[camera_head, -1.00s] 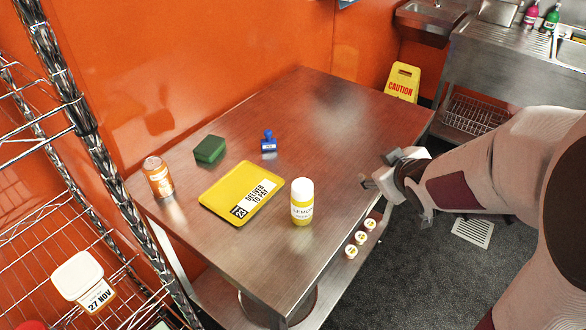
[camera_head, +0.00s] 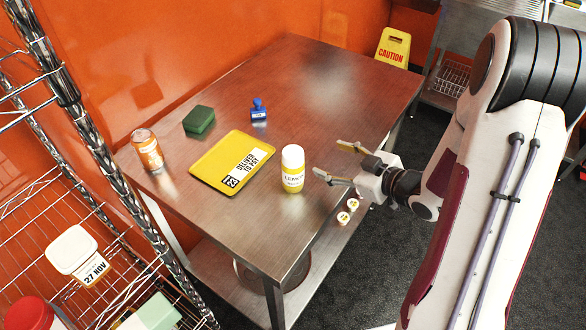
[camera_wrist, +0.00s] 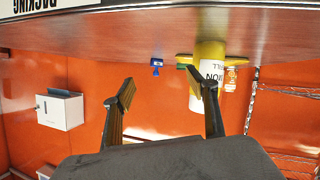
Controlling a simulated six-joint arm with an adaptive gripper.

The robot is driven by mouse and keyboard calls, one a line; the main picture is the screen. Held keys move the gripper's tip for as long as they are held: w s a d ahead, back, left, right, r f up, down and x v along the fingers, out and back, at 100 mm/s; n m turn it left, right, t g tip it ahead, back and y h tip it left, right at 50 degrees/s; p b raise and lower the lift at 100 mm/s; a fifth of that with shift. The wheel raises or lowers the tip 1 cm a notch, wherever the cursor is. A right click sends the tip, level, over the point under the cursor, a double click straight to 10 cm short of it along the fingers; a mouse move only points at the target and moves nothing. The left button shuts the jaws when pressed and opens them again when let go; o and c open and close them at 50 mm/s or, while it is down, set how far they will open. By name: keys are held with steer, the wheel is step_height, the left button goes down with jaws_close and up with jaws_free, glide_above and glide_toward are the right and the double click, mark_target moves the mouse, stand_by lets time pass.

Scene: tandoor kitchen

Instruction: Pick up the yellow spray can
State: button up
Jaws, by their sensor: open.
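The yellow spray can (camera_head: 292,180) has a white cap and a lemon label. The wrist view is upside down. There the can (camera_wrist: 211,76) appears beyond the fingers, behind and beside the right-hand finger, not between the fingertips (camera_wrist: 163,84). That finger hides part of the can.
A wire rack (camera_head: 75,110) stands at left. Small round-topped items (camera_head: 343,217) sit below the table edge. The far tabletop is clear.

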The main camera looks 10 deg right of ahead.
mark_target(303, 170)
steer(key=s+a+y, duration=0.1)
steer(key=a+y, duration=0.1)
steer(key=s+a+f+y, duration=0.1)
steer(key=s+a+y, duration=0.1)
steer(key=shift+s+t, duration=0.3)
steer(key=shift+s+a+r+y, duration=0.2)
steer(key=shift+s+a+y, duration=0.05)
steer(key=shift+s+y, duration=0.25)
steer(key=shift+s+a+r+y, duration=0.15)
steer(key=shift+s+a+y, duration=0.05)
steer(key=shift+s+y, duration=0.25)
steer(key=shift+w, duration=0.1)
steer(key=shift+x, duration=1.3)
steer(key=shift+x, duration=2.6)
steer(key=shift+w+d+r, duration=0.15)
steer(key=c, duration=1.4)
